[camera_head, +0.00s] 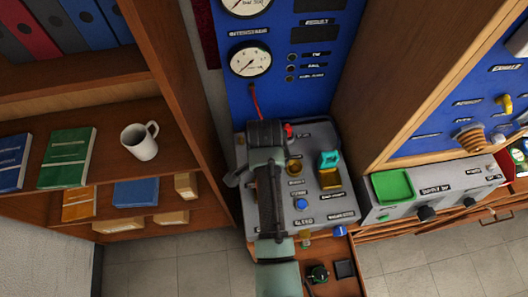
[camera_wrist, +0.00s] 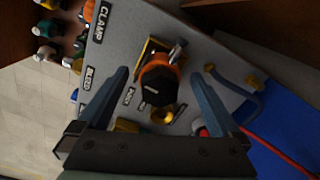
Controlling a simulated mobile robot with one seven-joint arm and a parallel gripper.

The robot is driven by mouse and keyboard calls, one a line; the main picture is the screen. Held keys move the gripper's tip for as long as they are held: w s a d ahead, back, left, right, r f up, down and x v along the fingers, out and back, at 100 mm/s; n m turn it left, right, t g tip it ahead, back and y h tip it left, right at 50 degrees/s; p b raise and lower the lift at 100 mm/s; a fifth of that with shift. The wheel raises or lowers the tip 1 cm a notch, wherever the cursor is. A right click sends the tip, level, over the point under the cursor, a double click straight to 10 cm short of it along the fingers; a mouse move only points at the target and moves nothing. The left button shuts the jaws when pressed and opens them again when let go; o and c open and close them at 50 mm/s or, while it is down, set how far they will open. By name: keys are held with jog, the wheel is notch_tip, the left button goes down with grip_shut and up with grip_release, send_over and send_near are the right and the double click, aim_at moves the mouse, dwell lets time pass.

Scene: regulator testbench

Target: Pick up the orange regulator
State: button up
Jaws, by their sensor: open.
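The orange regulator (camera_wrist: 160,82) shows in the wrist view, with a black hexagonal cap and an orange body. It sits at a brass-coloured plate on the grey testbench (camera_wrist: 203,55), under the CLAMP label. My gripper (camera_wrist: 159,76) is open, with one blue-grey finger on each side of the regulator in the picture. I see a gap between the regulator and each finger; the height difference is unclear. In the head view my gripper (camera_head: 266,132) is over the left part of the bench (camera_head: 318,195), and my arm hides the orange regulator.
A teal part (camera_head: 329,159) stands right of my arm on the bench. A blue gauge panel (camera_head: 290,85) rises behind, with a red hose (camera_head: 257,103). Wooden shelves with a white mug (camera_head: 140,141) are left; a supply unit with a green tray (camera_head: 393,187) is right.

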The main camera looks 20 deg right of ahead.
jog(key=shift+f, duration=0.25)
grip_shut()
dwell(0.3)
jog(key=shift+r, duration=0.1)
